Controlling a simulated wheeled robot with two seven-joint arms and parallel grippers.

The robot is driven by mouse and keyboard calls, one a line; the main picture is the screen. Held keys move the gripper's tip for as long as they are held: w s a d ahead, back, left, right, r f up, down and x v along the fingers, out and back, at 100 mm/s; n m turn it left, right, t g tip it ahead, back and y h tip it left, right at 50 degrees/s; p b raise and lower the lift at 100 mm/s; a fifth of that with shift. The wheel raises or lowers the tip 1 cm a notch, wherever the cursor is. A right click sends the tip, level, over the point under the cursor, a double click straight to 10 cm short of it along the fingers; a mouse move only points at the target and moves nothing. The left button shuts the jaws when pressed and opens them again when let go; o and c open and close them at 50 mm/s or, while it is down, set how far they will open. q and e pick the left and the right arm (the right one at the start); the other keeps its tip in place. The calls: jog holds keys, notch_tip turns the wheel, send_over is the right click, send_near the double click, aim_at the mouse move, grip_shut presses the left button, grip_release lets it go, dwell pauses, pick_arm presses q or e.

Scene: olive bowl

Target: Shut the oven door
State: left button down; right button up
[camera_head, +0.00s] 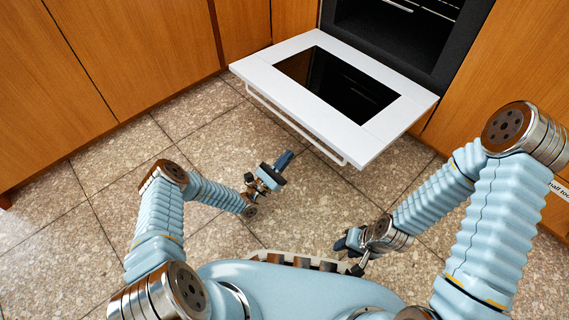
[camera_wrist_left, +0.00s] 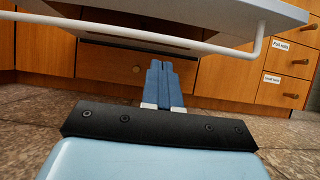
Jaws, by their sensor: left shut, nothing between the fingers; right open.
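The oven door (camera_head: 405,110) is a white panel with a dark glass window, lowered open and about level in the head view. A white bar handle (camera_head: 290,123) runs along its front edge. The dark oven (camera_head: 390,35) opening stands behind it. My left gripper (camera_head: 285,160) is shut and empty, in front of the handle and apart from it. In the left wrist view its blue fingers (camera_wrist_left: 163,85) are together, with the handle (camera_wrist_left: 150,40) and the door's underside (camera_wrist_left: 200,12) above. My right gripper (camera_head: 345,243) is open, close to my body, away from the door.
Wooden cabinets (camera_head: 130,50) stand to the left, and another cabinet (camera_head: 510,70) stands right of the oven. Below the door, the left wrist view shows a wooden drawer front (camera_wrist_left: 120,65) with a knob. The tiled floor (camera_head: 130,190) is clear between me and the door.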

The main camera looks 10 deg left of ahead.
pick_arm(q)
jog(key=x, duration=0.5)
jog(key=shift+w+d+r, duration=0.2)
jog(key=shift+w+d, duration=0.05)
jog(key=shift+d, duration=0.05)
pick_arm(e)
jog(key=shift+f, duration=0.3)
jog(key=shift+r, duration=0.1)
